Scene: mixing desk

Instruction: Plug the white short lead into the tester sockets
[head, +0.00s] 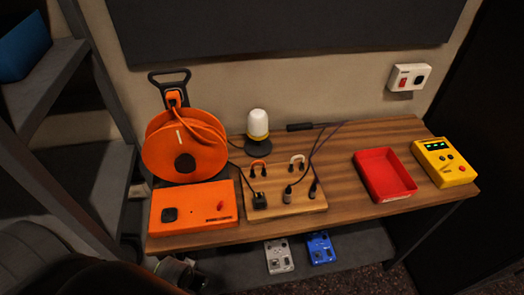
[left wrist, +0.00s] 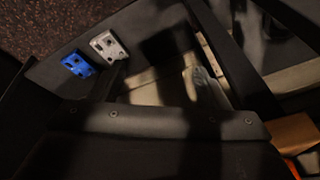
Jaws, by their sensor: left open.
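The white short lead (head: 297,159) forms a small arch with dark ends, standing at the back of a wooden board (head: 290,208) on the desk. The yellow tester (head: 446,166) sits at the desk's right end, with a lit green display and a red button; its sockets are too small to make out. My left gripper (head: 186,272) is at the lower left, in front of and below the desk edge, well away from the lead; it is open and dark. My right gripper is in neither view.
An orange short lead (head: 260,164), black plugs and cables share the board. A red tray (head: 384,175) stands left of the tester. An orange reel (head: 185,148), orange box (head: 194,208) and white-topped lamp (head: 257,126) stand left. Grey (head: 279,256) and blue (head: 320,248) pedals lie below.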

